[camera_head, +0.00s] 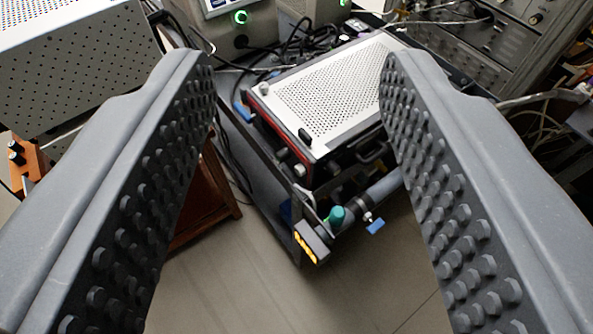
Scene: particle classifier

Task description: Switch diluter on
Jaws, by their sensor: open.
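My gripper (298,72) is open and empty, with its two grey studded fingers wide apart on the left and right of the view. Between and beyond the fingers is a boxed instrument (335,88) with a white perforated top and a red front edge. A small black part (305,136) sits at its front corner. No label shows which unit is the diluter. The right finger hides part of the instrument's right side. No finger touches it.
A grey perforated cabinet (85,85) stands at upper left. A device with a green-lit button (240,17) is at the back. Black cables (300,45) lie behind the instrument. A pipe with a blue-handled valve (375,225) juts out in front. Bare floor (290,305) is in the foreground.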

